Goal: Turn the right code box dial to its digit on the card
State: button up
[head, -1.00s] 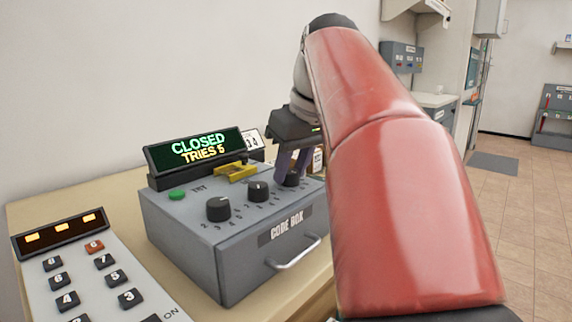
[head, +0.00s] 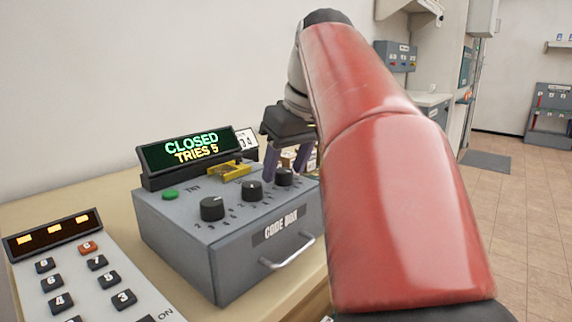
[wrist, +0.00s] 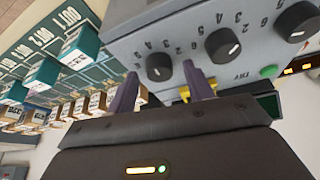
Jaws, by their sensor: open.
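The grey code box (head: 235,250) stands on the table with three black dials. The right dial (head: 284,177) is the farthest of them in the head view; it also shows in the wrist view (wrist: 158,67). Its white mark is visible, but the digit it points at is hard to read. My gripper (head: 286,172) is open, its two purple fingers pointing down on either side of the right dial; I cannot tell whether they touch it. A white card (head: 246,141) stands behind the box, mostly hidden by the display; only its last digits show, perhaps "04".
The display (head: 190,150) reads CLOSED, TRIES 5. The middle dial (head: 252,191) and left dial (head: 212,208) sit close by. A green button (head: 171,194) and a yellow part (head: 231,172) are on the box top. A keypad (head: 85,280) stands at left.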

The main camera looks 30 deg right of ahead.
aim_at(298, 190)
jog(key=v, duration=0.7)
jog(key=shift+r, duration=0.15)
jog(key=shift+s, duration=0.1)
